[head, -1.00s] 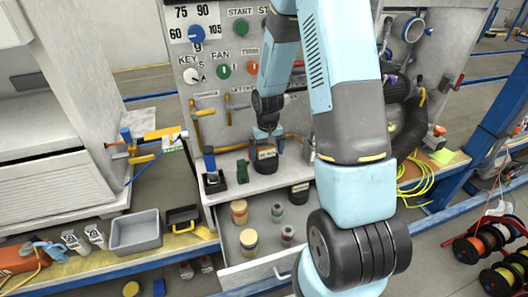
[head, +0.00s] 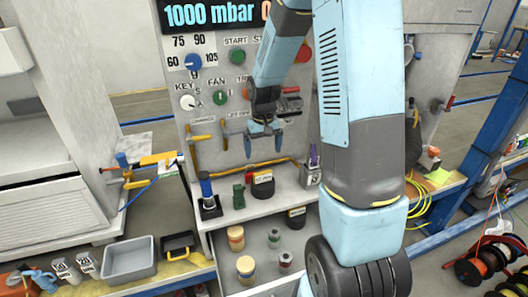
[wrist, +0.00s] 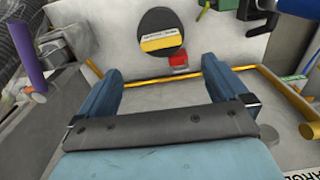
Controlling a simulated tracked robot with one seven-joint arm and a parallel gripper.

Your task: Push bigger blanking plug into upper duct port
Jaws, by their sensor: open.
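A black round plug (head: 262,186) with a yellow-and-white label stands on the grey shelf below the panel; it also shows as a dark disc in the wrist view (wrist: 160,22). A second black labelled plug (head: 296,217) sits lower, to the right, by the drawer. I cannot tell for certain which is bigger. My gripper (head: 263,145) is open and empty, above and apart from the shelf plug. Its two blue fingers show in the wrist view (wrist: 160,88), with the disc beyond them. I cannot make out a duct port; my arm hides part of the right side.
A blue-handled item (head: 208,193) and a green item (head: 239,196) stand left of the plug. A metal box with a purple handle (head: 314,157) stands to its right. The open drawer holds several small cylinders (head: 246,268). A yellow pipe runs along the panel.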

